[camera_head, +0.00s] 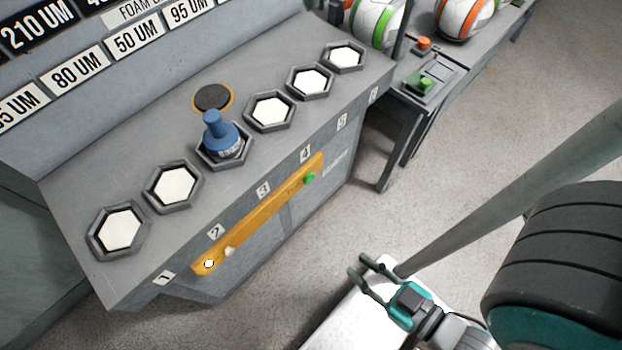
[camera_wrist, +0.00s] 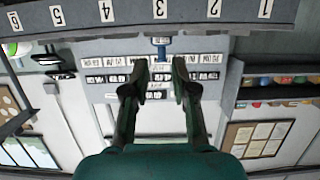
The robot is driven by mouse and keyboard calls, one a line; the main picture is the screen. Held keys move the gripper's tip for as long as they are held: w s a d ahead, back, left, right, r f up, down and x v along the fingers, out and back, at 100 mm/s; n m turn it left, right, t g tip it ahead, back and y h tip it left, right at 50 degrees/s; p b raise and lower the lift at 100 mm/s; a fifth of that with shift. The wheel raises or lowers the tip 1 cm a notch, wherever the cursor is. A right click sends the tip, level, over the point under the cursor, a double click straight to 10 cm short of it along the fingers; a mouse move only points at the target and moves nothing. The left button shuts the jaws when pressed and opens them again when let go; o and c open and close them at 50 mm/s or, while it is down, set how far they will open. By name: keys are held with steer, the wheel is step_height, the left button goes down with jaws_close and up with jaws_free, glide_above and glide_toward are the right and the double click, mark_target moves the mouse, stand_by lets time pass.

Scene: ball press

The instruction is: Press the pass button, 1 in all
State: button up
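A green button (camera_head: 427,83) sits on a small box on the side table at the upper right of the head view. An orange-red button (camera_head: 424,43) sits behind it. No label naming a pass button is readable on either. Another green button (camera_head: 309,178) and a white button (camera_head: 230,251) are on a yellow strip on the console's front. My gripper (camera_head: 358,265) is open and empty, low in front of the console and apart from every button. In the wrist view, its fingers (camera_wrist: 160,66) are spread with nothing between them.
Striped balls (camera_head: 378,20) stand on the side table (camera_head: 447,76). The floor (camera_head: 450,195) between console and my arm is clear. The wrist view shows the console upside down.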

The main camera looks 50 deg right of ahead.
jaws_close()
stand_by(1.0)
